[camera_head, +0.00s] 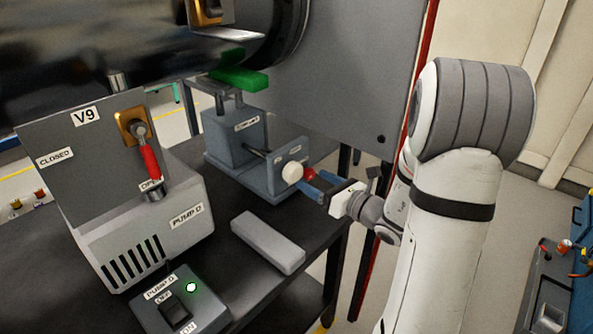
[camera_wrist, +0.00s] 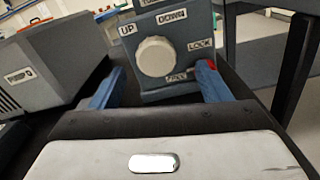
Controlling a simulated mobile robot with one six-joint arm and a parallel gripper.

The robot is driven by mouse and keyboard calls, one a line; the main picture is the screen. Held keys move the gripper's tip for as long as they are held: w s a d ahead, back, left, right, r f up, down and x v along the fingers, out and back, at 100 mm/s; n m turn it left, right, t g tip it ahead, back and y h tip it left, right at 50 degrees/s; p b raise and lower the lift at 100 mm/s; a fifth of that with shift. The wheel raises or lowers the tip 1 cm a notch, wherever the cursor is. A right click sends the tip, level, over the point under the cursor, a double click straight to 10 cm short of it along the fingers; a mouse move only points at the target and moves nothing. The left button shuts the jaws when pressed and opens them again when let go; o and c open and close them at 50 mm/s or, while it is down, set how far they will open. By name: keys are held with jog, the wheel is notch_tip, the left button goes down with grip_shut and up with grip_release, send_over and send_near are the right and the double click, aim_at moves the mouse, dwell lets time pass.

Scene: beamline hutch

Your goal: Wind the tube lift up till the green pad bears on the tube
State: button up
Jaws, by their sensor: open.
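The tube lift (camera_head: 235,138) is a blue-grey block on the dark bench. Its green pad (camera_head: 242,81) sits on posts under the dark tube (camera_head: 150,45); I cannot tell if they touch. Its front panel carries a round white knob (camera_head: 292,172), also in the wrist view (camera_wrist: 156,57), below the labels UP and DOWN. A red-tipped lever (camera_head: 309,173) is at the panel's right, by the labels LOCK and FREE; its red part (camera_wrist: 212,64) shows behind my right finger. My gripper (camera_head: 312,181) is open before the panel, its blue fingers either side of the knob, apart from it.
The pump box (camera_head: 150,225) and V9 panel (camera_head: 85,160) with its red-handled valve stand left. A grey block (camera_head: 267,242) lies on the bench in front of the lift. A switch box (camera_head: 180,305) with a lit green lamp is at the front.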

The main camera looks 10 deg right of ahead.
aim_at(298, 173)
jog(key=x, duration=0.6)
jog(key=shift+s+a, duration=0.15)
jog(key=shift+a, duration=0.1)
jog(key=shift+c, duration=0.5)
